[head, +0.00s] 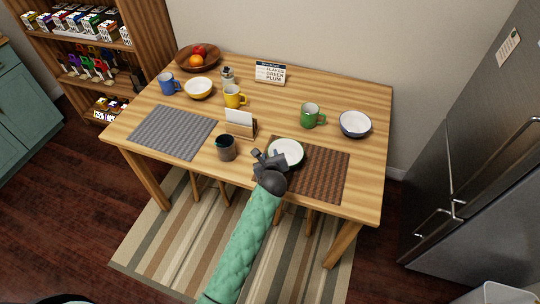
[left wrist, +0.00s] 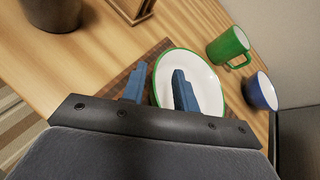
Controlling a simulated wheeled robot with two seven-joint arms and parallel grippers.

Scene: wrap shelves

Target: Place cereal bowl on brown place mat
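A white bowl with a green rim (head: 286,151) is at the left part of the brown place mat (head: 325,175); it appears to rest on the mat. In the left wrist view the white bowl (left wrist: 205,68) lies just beyond my fingers and the brown mat (left wrist: 121,82) shows beside it. My left gripper (head: 262,155) is at the bowl's left edge. Its two blue fingers (left wrist: 158,90) are apart, one outside the rim and one over the bowl's inside, with the rim between them. I cannot tell whether they touch it. My right gripper is not in view.
A dark cup (head: 227,149) stands close left of the gripper, a napkin holder (head: 240,125) behind it. A green mug (head: 312,115) and blue bowl (head: 355,124) stand behind the mat. A grey mat (head: 173,132), yellow bowl (head: 199,88) and mugs are left. The fridge (head: 470,150) is right.

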